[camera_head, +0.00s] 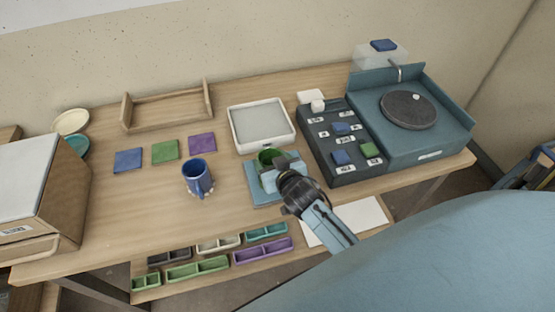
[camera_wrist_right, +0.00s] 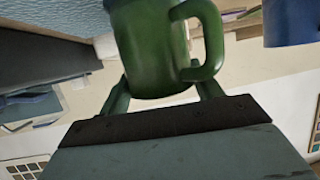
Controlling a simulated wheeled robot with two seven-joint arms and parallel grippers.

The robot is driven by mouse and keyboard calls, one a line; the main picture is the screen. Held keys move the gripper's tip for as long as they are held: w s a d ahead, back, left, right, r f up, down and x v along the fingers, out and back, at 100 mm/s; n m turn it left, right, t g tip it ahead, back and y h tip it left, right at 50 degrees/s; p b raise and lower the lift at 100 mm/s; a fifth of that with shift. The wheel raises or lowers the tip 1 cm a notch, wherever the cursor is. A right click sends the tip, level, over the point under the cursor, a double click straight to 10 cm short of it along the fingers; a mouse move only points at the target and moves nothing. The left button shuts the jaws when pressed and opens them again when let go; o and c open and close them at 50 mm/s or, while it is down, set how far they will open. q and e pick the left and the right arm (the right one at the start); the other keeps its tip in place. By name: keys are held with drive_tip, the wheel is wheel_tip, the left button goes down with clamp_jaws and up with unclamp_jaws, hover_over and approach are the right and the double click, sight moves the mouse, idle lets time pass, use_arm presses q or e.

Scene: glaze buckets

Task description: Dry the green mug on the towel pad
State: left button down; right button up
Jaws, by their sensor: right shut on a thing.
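The green mug (camera_head: 267,156) is in my right gripper (camera_head: 272,170), above the light-blue towel pad (camera_head: 254,189) in the head view. My right gripper is shut on the mug, and the gripper and wrist hide part of the mug and pad. In the right wrist view the green mug (camera_wrist_right: 150,45) sits between the two fingers, its handle to the right. I cannot tell whether the mug touches the pad. My left gripper is not in view.
A blue mug (camera_head: 197,179) stands left of the pad. Behind are a white-rimmed tray (camera_head: 291,133), flat coloured squares (camera_head: 165,151) and a wooden rack (camera_head: 168,112). A dark slotted box (camera_head: 345,177) and a turntable unit (camera_head: 408,108) stand right. Divided trays (camera_head: 198,268) line the front.

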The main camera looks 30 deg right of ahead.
drive_tip(key=shift+w+a+r, duration=0.1)
drive_tip(key=shift+a, duration=0.15)
drive_tip(key=shift+s+d+p, duration=0.2)
drive_tip(key=shift+d+p, duration=0.1)
drive_tip(key=shift+d, duration=0.55)
drive_tip(key=shift+s+d+p, duration=0.25)
drive_tip(key=shift+d+p, duration=0.05)
drive_tip(key=shift+d, duration=0.5)
drive_tip(key=shift+s+d+p, duration=0.2)
drive_tip(key=shift+d+p, duration=0.1)
drive_tip(key=shift+d, duration=0.55)
drive_tip(key=shift+w+a+b, duration=0.1)
drive_tip(key=shift+w+a, duration=0.1)
drive_tip(key=shift+a, duration=0.65)
drive_tip(key=shift+w+a+b, duration=0.1)
drive_tip(key=shift+w+a, duration=0.1)
drive_tip(key=shift+a, duration=0.6)
drive_tip(key=shift+w+a+b, duration=0.1)
drive_tip(key=shift+w+a, duration=0.1)
drive_tip(key=shift+a, duration=0.65)
wheel_tip(320, 180, up, 8)
drive_tip(key=p, duration=0.8)
